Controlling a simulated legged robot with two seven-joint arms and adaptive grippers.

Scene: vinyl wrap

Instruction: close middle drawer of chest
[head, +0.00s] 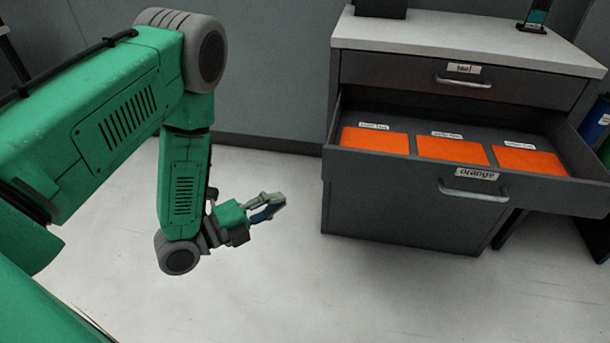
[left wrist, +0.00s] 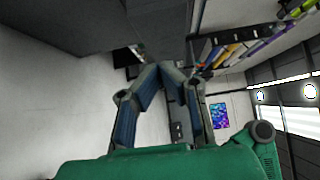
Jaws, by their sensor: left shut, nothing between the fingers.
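The grey chest (head: 400,215) stands at the right in the head view. Its middle drawer (head: 400,175), labelled "orange", is pulled out and holds three orange sheets (head: 452,149) with small white labels. The drawer has a metal bar handle (head: 473,193) on its front. The top drawer (head: 420,76) is shut. My left gripper (head: 280,203) is to the left of the open drawer, apart from it, over the floor. Its fingers are shut and empty; they also show meeting at the tips in the left wrist view (left wrist: 160,70). My right gripper is in neither view.
The chest's white top (head: 450,40) carries a dark box (head: 381,8) and a small dark stand (head: 535,17). A blue cylinder (head: 595,122) stands right of the chest. The pale floor (head: 290,280) between my left arm and the chest is clear. A grey wall is behind.

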